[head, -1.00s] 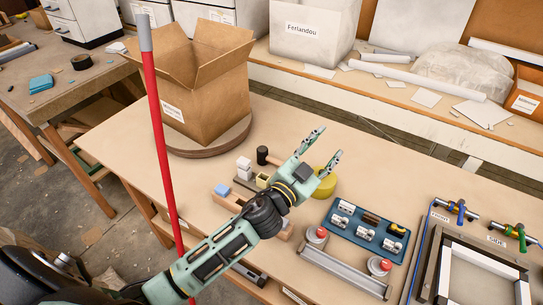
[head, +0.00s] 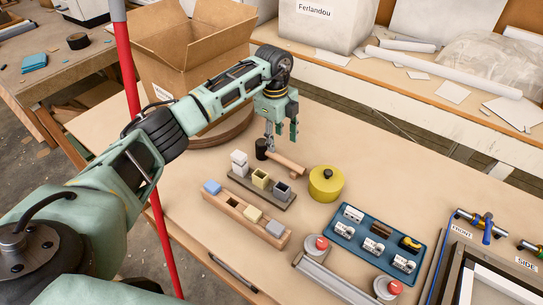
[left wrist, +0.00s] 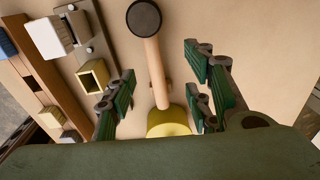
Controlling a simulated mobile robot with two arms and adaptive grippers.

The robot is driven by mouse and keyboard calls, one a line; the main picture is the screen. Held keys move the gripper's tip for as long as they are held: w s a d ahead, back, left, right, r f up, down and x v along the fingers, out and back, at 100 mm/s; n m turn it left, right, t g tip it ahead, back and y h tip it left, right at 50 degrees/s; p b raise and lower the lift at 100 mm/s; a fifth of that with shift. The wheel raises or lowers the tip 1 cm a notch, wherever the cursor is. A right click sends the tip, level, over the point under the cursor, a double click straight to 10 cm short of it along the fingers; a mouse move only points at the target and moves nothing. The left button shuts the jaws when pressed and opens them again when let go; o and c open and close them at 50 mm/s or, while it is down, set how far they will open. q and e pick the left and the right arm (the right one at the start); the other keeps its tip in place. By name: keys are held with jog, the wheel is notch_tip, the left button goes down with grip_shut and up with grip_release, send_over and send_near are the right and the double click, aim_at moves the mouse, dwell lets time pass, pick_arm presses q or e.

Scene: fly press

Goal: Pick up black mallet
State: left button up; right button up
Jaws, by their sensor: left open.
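The black mallet lies on the workbench (head: 130,135), with a round black head (head: 261,149) and a pale wooden handle (head: 288,164) pointing right and toward me. My left gripper (head: 281,141) points down just above the mallet, near the head end of the handle. It is open and empty. In the left wrist view the mallet's handle (left wrist: 154,72) runs between the two spread fingers (left wrist: 163,95), with the black head (left wrist: 144,18) beyond them. I cannot tell whether the fingers touch the handle. My right gripper is not in view.
A yellow round container (head: 326,184) stands close to the handle's end. A strip with small blocks (head: 262,189) and a wooden block holder (head: 232,213) lie nearer me. A blue tray (head: 385,232) is to the right. An open cardboard box (head: 180,75) stands behind.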

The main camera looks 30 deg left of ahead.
aim_at(271, 156)
pick_arm(q)
jog(key=shift+a+f+n+y+b, duration=0.15)
jog(key=shift+a+f+y, duration=0.1)
jog(key=shift+a, duration=0.25)
jog(key=shift+a+f+n+y+b, duration=0.15)
jog(key=shift+a+f, duration=0.1)
jog(key=shift+a, duration=0.25)
jog(key=shift+s+f, duration=0.15)
jog(key=shift+s, duration=0.05)
jog(key=shift+s+f, duration=0.1)
jog(key=shift+f, duration=0.25)
notch_tip(271, 156, down, 6)
jog(key=shift+s+f+p, duration=0.1)
jog(key=shift+f+p, duration=0.1)
jog(key=shift+p, duration=0.6)
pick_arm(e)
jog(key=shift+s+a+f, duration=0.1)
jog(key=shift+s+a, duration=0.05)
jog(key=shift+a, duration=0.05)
pick_arm(q)
jog(key=c, duration=1.1)
grip_shut()
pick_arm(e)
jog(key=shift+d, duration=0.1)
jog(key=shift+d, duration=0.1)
